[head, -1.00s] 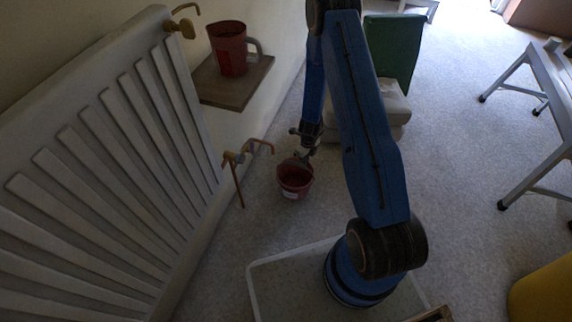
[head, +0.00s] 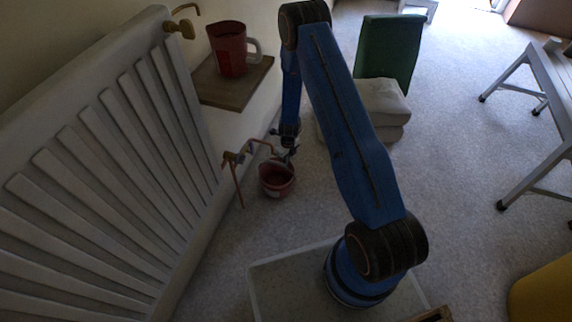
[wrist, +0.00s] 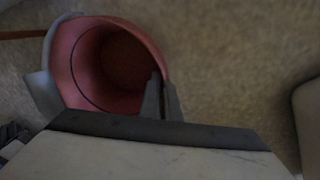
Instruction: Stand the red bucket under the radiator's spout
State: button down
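The red bucket (head: 277,184) is upright beside the radiator (head: 100,185), close to the lower valve's copper spout (head: 262,143). In the head view the spout's bent end lies just above the bucket's far rim. My gripper (head: 287,157) is at the bucket's far right rim. In the wrist view the bucket (wrist: 85,60) looks empty, and my gripper (wrist: 162,98) pinches its wall, one finger inside and one outside. I cannot tell whether the bucket's base touches the floor.
A red jug (head: 229,50) stands on a wooden shelf (head: 235,88) above. A second brass tap (head: 184,27) is at the radiator's top. Pale sacks (head: 375,100) and a green panel (head: 390,45) stand behind my arm.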

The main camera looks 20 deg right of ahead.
jog(key=shift+f, duration=0.1)
jog(key=c, duration=2)
grip_release()
jog(key=r, duration=0.8)
jog(key=d+r, duration=0.1)
jog(key=r, duration=0.3)
jog(key=shift+w+r, duration=0.15)
jog(key=shift+w, duration=0.1)
